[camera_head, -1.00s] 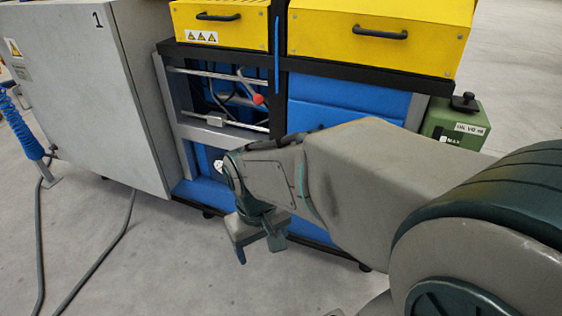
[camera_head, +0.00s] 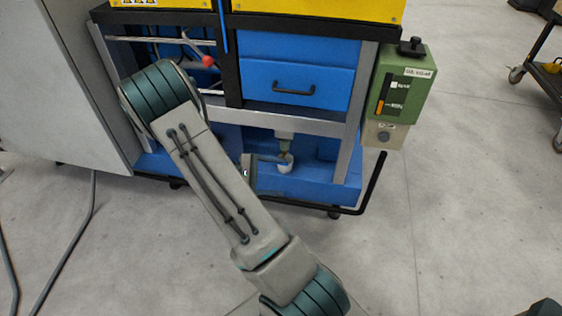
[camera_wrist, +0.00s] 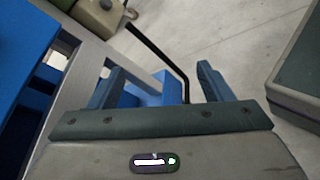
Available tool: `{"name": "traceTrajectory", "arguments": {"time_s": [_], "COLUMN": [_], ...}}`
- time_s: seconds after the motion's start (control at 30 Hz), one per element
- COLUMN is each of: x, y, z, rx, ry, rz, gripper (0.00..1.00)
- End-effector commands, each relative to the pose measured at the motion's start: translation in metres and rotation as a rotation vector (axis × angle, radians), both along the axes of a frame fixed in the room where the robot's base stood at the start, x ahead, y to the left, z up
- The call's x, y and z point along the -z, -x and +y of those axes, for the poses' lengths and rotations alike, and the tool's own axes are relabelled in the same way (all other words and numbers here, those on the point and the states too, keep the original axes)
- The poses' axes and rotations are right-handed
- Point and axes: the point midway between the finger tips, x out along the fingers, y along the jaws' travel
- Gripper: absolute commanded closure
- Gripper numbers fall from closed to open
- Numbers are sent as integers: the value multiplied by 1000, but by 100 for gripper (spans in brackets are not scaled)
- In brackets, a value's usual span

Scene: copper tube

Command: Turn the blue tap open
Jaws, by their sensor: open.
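My gripper (camera_wrist: 158,86) is open in the wrist view, with its two dark fingers spread wide and nothing between them. A blue part of the bench base and the black push bar show beyond the fingers. In the head view my arm crosses in front of the bench and mostly hides the gripper; a small grey-green part of it shows at the bench's lower opening. I cannot make out a blue tap handle in either view.
The blue drawer (camera_head: 298,82) has a black handle. A green box (camera_head: 400,85) hangs on the bench's right side, above a black push bar (camera_head: 374,183). A grey cabinet (camera_head: 60,70) stands at left.

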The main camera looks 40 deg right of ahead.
Motion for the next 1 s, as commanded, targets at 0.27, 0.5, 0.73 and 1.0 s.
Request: {"name": "traceTrajectory", "arguments": {"time_s": [0.27,0.5,0.73,1.0], "x": [49,99,158,213], "y": [-32,-59,-74,-76], "z": [-37,-54,-58,-51], "rx": [-234,-491,-782,-1047], "ry": [273,480,638,730], "rz": [221,381,510,592], "gripper": [27,27,27,27]}}
